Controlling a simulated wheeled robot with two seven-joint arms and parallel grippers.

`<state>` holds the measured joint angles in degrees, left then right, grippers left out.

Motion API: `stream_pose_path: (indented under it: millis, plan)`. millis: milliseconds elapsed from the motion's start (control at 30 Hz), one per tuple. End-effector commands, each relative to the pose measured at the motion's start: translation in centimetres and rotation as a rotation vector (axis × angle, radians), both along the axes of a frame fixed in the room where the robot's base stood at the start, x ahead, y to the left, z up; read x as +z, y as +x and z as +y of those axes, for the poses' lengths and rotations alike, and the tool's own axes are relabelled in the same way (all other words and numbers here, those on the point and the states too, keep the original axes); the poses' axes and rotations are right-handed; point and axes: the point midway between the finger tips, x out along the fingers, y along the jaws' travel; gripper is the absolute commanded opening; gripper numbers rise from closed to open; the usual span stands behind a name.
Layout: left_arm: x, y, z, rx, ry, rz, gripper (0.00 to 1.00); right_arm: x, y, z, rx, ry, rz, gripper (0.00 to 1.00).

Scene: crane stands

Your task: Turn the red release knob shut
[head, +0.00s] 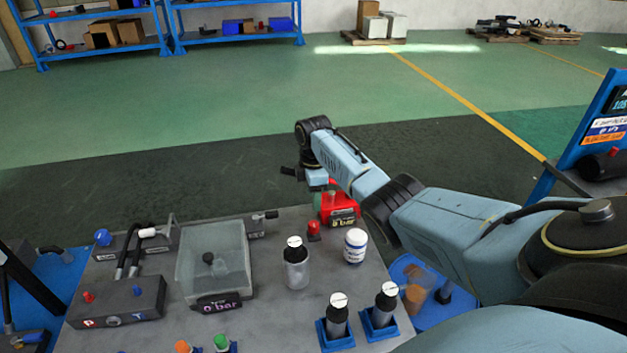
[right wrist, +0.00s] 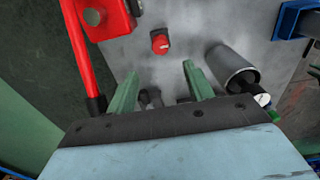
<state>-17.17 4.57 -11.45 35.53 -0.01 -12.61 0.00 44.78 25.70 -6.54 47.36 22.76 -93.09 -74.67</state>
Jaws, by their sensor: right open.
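The red release knob (head: 314,228) stands on the grey bench top, just left of a red jack-like unit (head: 341,216) with a dark label. In the right wrist view the knob (right wrist: 160,42) shows a small pale mark on its face. My right gripper (head: 318,199) hangs over the bench's far edge, close to the knob and the red unit, partly hidden by its own arm. In the right wrist view its two green fingers (right wrist: 160,72) are apart with nothing between them; the knob appears just beyond the fingertips, about centred. My left gripper is not in view.
The red unit (right wrist: 105,18) and its long red bar lie close left of my fingers in the wrist view. A clear box (head: 213,262) stands further left.

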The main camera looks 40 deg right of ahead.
Motion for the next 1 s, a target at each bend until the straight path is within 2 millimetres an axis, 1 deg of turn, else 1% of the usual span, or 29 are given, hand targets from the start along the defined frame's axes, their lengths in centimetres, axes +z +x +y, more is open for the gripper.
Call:
stream_pose_path:
  millis: [33,100,233,367,867,933,1000]
  plan:
    - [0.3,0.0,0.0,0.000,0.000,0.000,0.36,1.0,0.0,0.0,0.001,-0.002,-0.001,0.52]
    - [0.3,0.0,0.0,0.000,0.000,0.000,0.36,1.9,0.0,0.0,0.001,-0.001,-0.002,0.52]
    - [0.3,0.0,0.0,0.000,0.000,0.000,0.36,2.9,0.0,0.0,0.000,-0.001,0.000,0.52]
    - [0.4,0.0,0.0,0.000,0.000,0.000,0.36,3.3,0.0,0.0,-0.001,0.000,0.000,0.52]
    - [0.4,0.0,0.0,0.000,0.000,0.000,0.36,3.3,0.0,0.0,0.000,0.000,0.000,0.52]
    - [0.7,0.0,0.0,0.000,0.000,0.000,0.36,3.6,0.0,0.0,0.000,0.000,0.000,0.52]
    - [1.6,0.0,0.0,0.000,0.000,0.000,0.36,4.5,0.0,0.0,0.000,0.000,0.000,0.52]
